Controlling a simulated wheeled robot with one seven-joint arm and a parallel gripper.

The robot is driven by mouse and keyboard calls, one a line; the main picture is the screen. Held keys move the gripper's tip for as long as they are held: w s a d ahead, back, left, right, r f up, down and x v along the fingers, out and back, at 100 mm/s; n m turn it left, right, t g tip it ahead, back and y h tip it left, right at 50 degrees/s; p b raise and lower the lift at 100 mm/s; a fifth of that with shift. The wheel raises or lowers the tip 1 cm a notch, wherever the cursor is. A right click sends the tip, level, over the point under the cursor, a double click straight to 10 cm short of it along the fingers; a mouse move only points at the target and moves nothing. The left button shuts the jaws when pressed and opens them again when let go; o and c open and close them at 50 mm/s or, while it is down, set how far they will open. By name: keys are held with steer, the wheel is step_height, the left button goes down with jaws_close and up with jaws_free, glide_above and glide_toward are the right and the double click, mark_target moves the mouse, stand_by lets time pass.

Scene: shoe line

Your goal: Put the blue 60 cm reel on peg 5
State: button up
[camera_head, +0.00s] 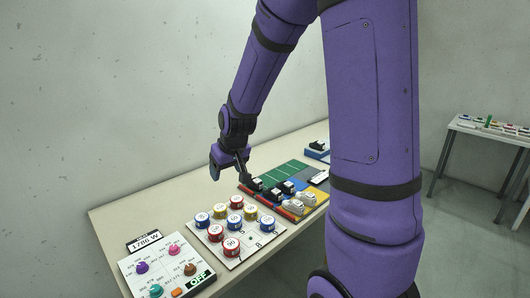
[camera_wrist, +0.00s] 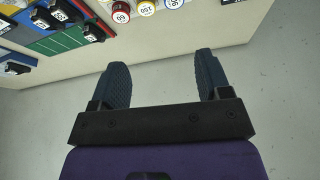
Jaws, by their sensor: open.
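A white board (camera_head: 254,247) on the table holds several reels. I cannot pick out peg 5. My gripper (camera_head: 229,172) is above the table behind the board, clear of the reels. In the wrist view its fingers (camera_wrist: 164,78) are wide apart and empty. A blue reel (camera_wrist: 173,4) is cut by the top edge there.
Red reels (camera_head: 231,246) and yellow reels (camera_head: 220,211) share the board. A control panel (camera_head: 165,268) with knobs, a display and an OFF sign lies at the left. A coloured tray with shoes (camera_head: 284,189) is at the right. Another table (camera_head: 487,133) stands far right.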

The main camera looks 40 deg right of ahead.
steer(key=s+a+r, duration=0.5)
steer(key=s+r, duration=0.5)
steer(key=r, duration=0.1)
steer(key=s+a+r, duration=0.1)
steer(key=s+r, duration=0.1)
steer(key=s, duration=0.5)
steer(key=s+a+r+n, duration=0.1)
steer(key=s+a+r, duration=0.1)
steer(key=s, duration=0.6)
steer(key=shift+r, duration=0.85)
